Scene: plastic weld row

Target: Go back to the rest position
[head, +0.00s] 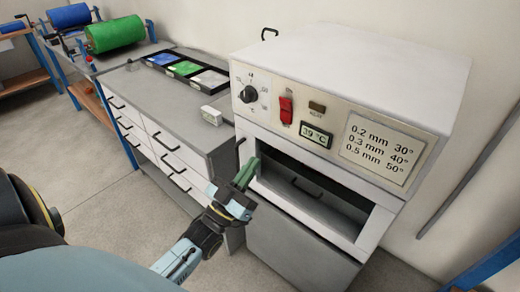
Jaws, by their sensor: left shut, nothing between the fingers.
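My left gripper (246,174) is shut, with nothing seen between its green fingers. It is in front of the left side of the oven (345,85), near the left edge of the oven's open front. I cannot tell if it touches the frame. The oven is white, with a knob, a red switch, a display reading 39 °C and a label of thicknesses and angles. Its chamber (315,190) shows dark, and I see no sheet in it. My right gripper is not in view.
A grey-topped drawer cabinet (165,98) stands left of the oven, with a tray of blue, green and white pieces (187,70) and a small white box (211,115) on it. Green (114,34) and blue (69,16) rolls stand at the back left. Floor at the left is clear.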

